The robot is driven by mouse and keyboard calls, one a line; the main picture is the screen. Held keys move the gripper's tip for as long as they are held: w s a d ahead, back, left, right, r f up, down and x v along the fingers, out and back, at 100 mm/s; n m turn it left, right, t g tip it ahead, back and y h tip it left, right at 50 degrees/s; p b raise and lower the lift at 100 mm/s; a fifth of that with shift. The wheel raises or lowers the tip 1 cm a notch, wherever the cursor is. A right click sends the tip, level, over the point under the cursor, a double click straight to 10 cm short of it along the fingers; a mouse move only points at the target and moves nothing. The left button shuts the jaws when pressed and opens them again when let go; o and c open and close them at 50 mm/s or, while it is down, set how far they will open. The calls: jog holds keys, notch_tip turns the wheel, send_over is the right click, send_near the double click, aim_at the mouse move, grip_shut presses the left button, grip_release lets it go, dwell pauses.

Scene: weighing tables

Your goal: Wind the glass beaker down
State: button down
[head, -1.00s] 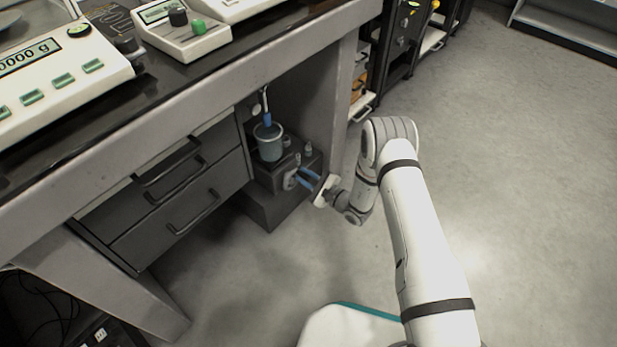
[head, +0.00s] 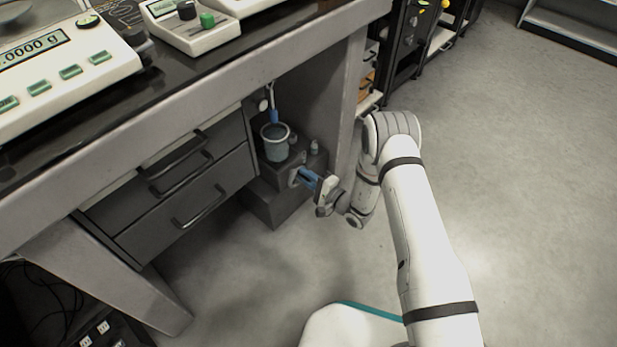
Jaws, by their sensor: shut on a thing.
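The glass beaker (head: 275,146) stands upright on a dark block-like stand (head: 277,205) under the bench. A thin probe with a blue section (head: 273,116) hangs down to the beaker's mouth. I cannot tell whether its tip is inside. My gripper (head: 300,176), with blue fingers, is shut on a small pale knob at the stand's front right side, below and right of the beaker. The fingers hide most of the knob.
The bench (head: 200,100) overhangs the stand, with drawers (head: 180,185) to its left and a bench leg to its right. Balances (head: 65,62) stand on top. The floor (head: 520,180) to the right is clear.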

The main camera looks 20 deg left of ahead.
dwell(0.4)
jog(key=c, duration=1.6)
grip_release()
jog(key=shift+o, duration=0.2)
jog(key=p+v, duration=0.2)
jog(key=v, duration=0.5)
jog(key=shift+s+d+p, duration=0.2)
jog(key=shift+d+p, duration=0.15)
jog(key=shift+d, duration=0.05)
jog(key=shift+r, duration=0.1)
